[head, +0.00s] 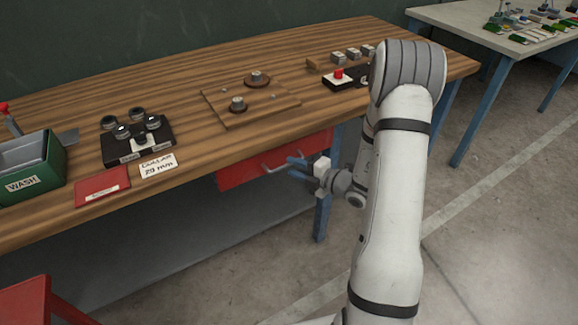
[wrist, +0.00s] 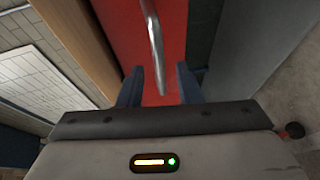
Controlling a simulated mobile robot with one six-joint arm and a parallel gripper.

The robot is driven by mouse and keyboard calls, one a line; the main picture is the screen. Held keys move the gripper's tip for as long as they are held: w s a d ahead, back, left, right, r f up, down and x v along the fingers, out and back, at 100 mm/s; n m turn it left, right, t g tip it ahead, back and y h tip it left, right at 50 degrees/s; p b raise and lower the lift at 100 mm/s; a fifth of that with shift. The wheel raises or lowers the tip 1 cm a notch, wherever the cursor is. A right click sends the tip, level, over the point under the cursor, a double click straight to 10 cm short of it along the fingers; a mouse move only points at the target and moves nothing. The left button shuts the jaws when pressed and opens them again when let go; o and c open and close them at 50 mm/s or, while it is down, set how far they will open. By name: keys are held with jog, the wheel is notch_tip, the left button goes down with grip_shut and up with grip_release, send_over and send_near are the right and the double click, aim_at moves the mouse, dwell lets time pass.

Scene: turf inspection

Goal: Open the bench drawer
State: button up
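The bench drawer has a red front (head: 240,174) and hangs under the wooden bench top at its right part; it looks closed. Its metal bar handle (head: 268,169) crosses the front, its right part near my fingers. In the wrist view the red front (wrist: 120,22) fills the middle, and the silver handle (wrist: 155,45) runs down toward the gap between my fingers. My gripper (head: 293,168) has blue fingers, spread apart in front of the drawer. In the wrist view my gripper (wrist: 160,84) is open, with the handle's lower end between the fingers; contact cannot be told.
The wooden bench (head: 200,75) carries a green bin (head: 55,165), a black fixture (head: 110,150), a red booklet (head: 100,187) and a wooden board (head: 215,110). A blue bench leg (head: 322,222) stands just below my gripper. Floor in front is open; a red object (head: 25,300) is at lower left.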

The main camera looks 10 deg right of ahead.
aim_at(287, 165)
jog(key=shift+x, duration=1.7)
jog(key=shift+c, duration=0.2)
grip_shut()
